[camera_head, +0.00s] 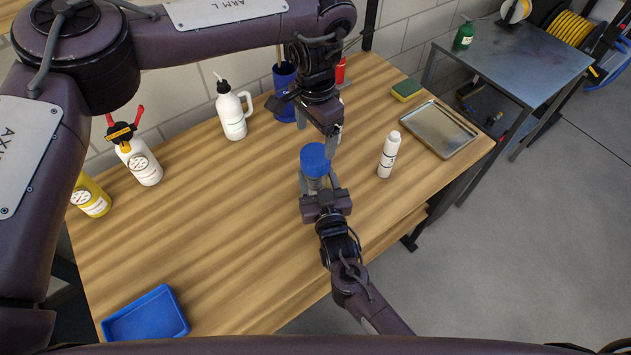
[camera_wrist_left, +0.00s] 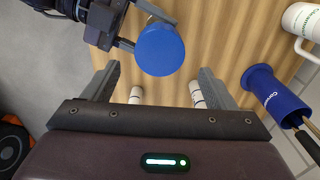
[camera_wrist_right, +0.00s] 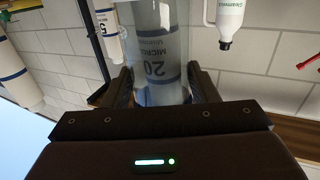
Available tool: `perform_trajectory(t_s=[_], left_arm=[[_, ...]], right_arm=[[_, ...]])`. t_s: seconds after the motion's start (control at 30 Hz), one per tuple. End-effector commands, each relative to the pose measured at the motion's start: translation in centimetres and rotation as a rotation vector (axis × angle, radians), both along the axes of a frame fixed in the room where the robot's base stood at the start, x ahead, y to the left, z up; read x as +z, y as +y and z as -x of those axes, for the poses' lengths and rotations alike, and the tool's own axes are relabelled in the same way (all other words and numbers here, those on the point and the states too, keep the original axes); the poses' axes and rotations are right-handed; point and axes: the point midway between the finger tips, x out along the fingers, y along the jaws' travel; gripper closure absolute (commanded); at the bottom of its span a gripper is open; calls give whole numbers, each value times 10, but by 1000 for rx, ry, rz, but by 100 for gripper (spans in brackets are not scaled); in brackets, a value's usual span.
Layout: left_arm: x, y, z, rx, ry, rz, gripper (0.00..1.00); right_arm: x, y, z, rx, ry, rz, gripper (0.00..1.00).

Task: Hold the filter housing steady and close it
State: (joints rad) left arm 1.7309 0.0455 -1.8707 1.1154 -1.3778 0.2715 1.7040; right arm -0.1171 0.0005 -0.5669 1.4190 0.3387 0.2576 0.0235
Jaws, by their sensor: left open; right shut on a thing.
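The filter housing (camera_head: 315,184) stands upright, a clear cylinder with a blue lid (camera_head: 315,159) on its top. I cannot tell how tight the lid is. In the right wrist view the clear housing (camera_wrist_right: 158,45) carries a label reading 20 micron. My right gripper (camera_head: 319,188) is shut around the housing's body, with a finger on each side (camera_wrist_right: 158,88). My left gripper (camera_head: 318,134) is open and empty, above the lid and apart from it. In the left wrist view the lid (camera_wrist_left: 160,50) shows beyond the fingertips, between the two fingers (camera_wrist_left: 158,82).
A white bottle (camera_head: 388,156) stands right of the housing, near a metal tray (camera_head: 440,128) and a sponge (camera_head: 406,90). A blue cup (camera_head: 285,92) and a white jug (camera_head: 231,112) stand behind. A blue tray (camera_head: 146,315) lies front left. The wooden table's left middle is clear.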

Motion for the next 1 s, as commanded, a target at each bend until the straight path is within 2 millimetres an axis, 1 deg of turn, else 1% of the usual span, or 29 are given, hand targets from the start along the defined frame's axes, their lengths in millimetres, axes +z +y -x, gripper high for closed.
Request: perform_trajectory(t_s=[0.23, 0.37, 0.47, 0.7, 0.8, 1.0], left_arm=[[0, 0, 0, -1, 0, 0, 21], [-7, 0, 0, -2, 1, 1, 21], [-20, 0, 0, -2, 3, -2, 21], [-57, 0, 1, -5, 3, -2, 21], [-69, 1, 0, -3, 2, -1, 21], [-80, 1, 0, -3, 1, -1, 21]], right_arm=[[-1, 0, 0, 0, 2, 1, 100], [-1, 0, 0, 0, 2, 1, 100], [-1, 0, 0, 0, 2, 1, 100], [-1, 0, 0, 0, 2, 1, 100], [-1, 0, 0, 0, 2, 1, 100], [-1, 0, 0, 0, 1, 1, 100]])
